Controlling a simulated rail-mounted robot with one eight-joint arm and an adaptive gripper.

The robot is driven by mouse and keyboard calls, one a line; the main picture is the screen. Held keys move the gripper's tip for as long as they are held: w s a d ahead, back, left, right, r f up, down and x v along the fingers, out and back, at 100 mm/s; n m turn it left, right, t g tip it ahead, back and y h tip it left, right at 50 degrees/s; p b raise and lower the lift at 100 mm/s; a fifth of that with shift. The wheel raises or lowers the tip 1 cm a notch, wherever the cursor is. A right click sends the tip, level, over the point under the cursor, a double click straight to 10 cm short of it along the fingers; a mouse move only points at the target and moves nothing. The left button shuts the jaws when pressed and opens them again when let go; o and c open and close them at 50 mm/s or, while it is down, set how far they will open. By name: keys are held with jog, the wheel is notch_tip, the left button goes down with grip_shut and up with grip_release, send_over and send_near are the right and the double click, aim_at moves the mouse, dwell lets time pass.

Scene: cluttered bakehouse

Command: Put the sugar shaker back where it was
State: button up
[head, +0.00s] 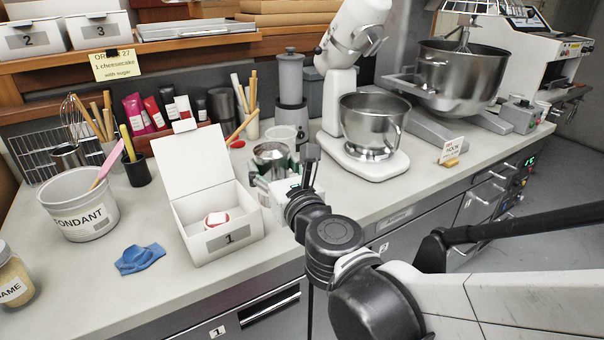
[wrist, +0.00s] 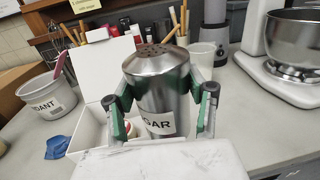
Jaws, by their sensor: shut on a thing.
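The sugar shaker (wrist: 155,75) is a steel can with a perforated lid and a label ending in "GAR". It stands roughly upright between the green-padded fingers of my gripper (wrist: 160,104), which is shut on it. A small red and white item (head: 216,218) lies in the box.
The counter (head: 330,205) has free room in front of the stand mixer (head: 372,125). A white mug (head: 282,137) and a grey blender (head: 290,85) stand behind the shaker. A fondant tub (head: 82,205) and blue cloth (head: 140,259) are at left. An order note (head: 114,65) hangs above.

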jog(key=shift+w+d+f+b, duration=0.75)
jog(key=shift+w+d+f, duration=0.45)
jog(key=shift+f, duration=0.45)
jog(key=shift+w+d+f+b, duration=0.75)
jog(key=shift+w+d+f, duration=0.45)
jog(key=shift+f, duration=0.5)
jog(key=shift+w+d+f+b, duration=0.75)
jog(key=shift+w+d+f, duration=0.45)
jog(key=shift+f, duration=0.45)
jog(key=shift+w+a, duration=0.1)
jog(key=shift+a, duration=0.05)
jog(key=shift+f, duration=0.15)
jog(key=o, duration=1.3)
jog(key=shift+o, duration=0.2)
